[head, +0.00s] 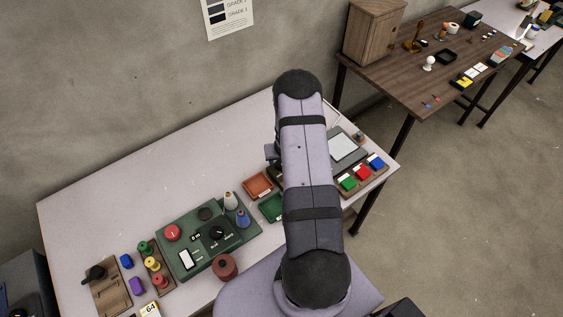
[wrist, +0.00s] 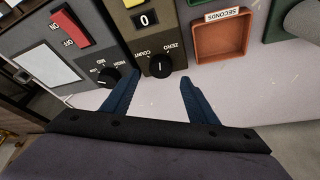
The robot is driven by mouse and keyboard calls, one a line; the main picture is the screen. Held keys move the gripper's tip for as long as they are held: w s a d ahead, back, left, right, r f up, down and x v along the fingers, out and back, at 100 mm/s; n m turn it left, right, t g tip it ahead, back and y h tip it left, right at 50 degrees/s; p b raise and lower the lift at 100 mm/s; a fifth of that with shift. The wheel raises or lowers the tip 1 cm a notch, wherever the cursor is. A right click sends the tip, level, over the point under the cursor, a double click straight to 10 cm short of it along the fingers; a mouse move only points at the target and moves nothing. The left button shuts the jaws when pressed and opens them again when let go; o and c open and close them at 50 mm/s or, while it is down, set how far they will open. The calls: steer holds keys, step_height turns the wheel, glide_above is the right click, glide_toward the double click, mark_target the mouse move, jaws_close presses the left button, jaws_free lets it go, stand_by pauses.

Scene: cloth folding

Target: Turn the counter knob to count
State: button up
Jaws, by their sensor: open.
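In the wrist view the counter (wrist: 123,22) is an olive-brown box with a small display (wrist: 145,19) reading 0. Its black counter knob (wrist: 158,66) sits below the display, between the labels COUNT on the left and ZERO on the right. The white mark on the knob looks about upright in the picture. My gripper (wrist: 160,80) is open, its two blue fingers apart with nothing between them. The fingertips lie just short of the knob, one toward each side; no contact shows. In the head view my arm hides the gripper and the counter.
To the left in the wrist view is a grey box with a red rocker switch (wrist: 70,28) and another black knob (wrist: 104,77). To the right is an orange tray (wrist: 221,38) labelled SECONDS. The head view shows a green control panel (head: 186,263) and clear table (head: 130,190) toward the wall.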

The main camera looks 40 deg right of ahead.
steer(key=shift+v, duration=1.5)
